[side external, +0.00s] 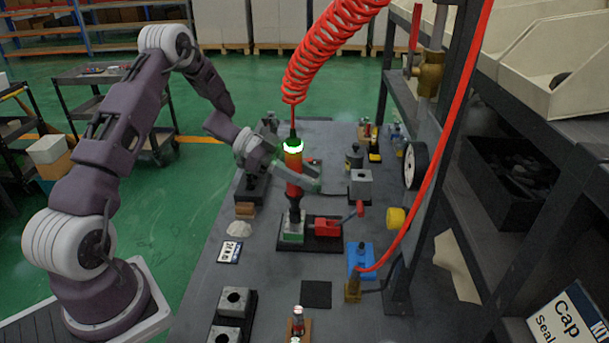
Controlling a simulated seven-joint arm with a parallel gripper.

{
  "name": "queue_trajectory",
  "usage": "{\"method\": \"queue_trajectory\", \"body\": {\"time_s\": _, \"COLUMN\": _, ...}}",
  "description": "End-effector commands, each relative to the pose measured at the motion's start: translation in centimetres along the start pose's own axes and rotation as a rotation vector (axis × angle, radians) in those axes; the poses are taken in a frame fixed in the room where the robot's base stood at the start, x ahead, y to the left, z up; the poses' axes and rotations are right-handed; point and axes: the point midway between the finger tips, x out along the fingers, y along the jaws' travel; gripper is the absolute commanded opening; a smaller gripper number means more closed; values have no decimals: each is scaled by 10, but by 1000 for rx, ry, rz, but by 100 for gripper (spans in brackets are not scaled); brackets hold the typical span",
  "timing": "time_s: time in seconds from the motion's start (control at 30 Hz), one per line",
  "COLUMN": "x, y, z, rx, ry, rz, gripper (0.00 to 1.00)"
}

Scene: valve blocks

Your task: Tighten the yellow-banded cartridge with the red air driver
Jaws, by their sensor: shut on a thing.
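The red air driver (293,170) stands upright with its tip pointing down, and a ring near its top glows green-white. My gripper (297,178) is shut around the driver's body. The driver's dark lower end (294,213) is over a small green-and-grey valve block (291,233), which sits on a dark base beside a red clamp (326,228). The yellow-banded cartridge cannot be made out; the driver's nose may hide it. Whether the tip touches anything at the block cannot be told from this view.
A coiled red hose (325,48) hangs to the driver's top. Another red hose (431,178) runs down the rack post to a blue fixture (360,262). Grey blocks (232,299) stand front left, another (361,183) right. A dark square pad (316,295) lies bare in front.

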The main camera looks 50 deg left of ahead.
Motion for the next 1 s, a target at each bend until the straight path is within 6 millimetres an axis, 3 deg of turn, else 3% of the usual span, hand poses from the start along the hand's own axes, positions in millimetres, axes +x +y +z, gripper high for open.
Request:
{"method": "queue_trajectory", "body": {"time_s": 0.53, "x": -7, "y": -1, "z": -16, "rx": 3, "ry": 0, "rz": -2, "gripper": 0}}
{"method": "queue_trajectory", "body": {"time_s": 1.0, "x": -31, "y": -1, "z": -75, "rx": 4, "ry": 1, "rz": -2, "gripper": 0}}
